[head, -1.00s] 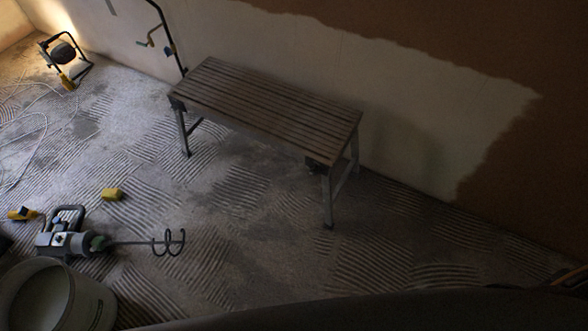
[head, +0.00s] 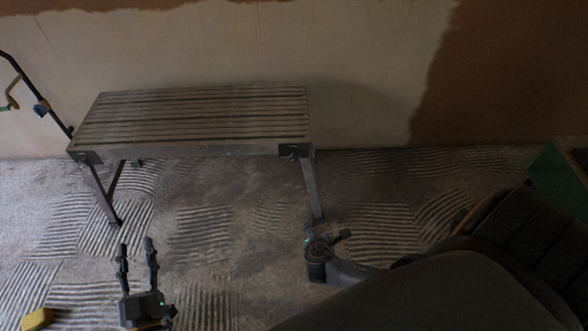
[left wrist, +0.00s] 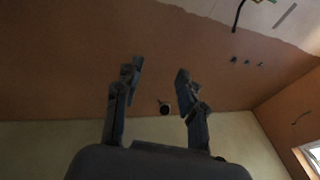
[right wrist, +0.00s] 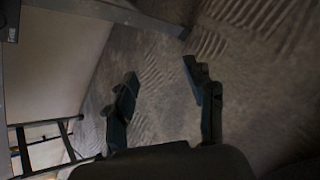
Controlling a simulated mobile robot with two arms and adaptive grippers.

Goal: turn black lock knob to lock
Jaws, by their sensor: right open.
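The slatted work bench (head: 195,115) stands against the wall on grey metal legs. A small dark fitting (head: 292,151) shows at its front right corner and another (head: 90,157) at its front left corner. I cannot tell whether either is the black lock knob. My left gripper (head: 136,245) is open and empty in front of the bench; it also shows in the left wrist view (left wrist: 160,71), facing up the wall. My right gripper (head: 326,233) is open and empty, low near the bench's front right leg; it also shows in the right wrist view (right wrist: 160,75).
A yellow block (head: 37,319) lies on the floor at the lower left. A green box (head: 556,180) stands at the right. The ridged floor right of the bench is clear.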

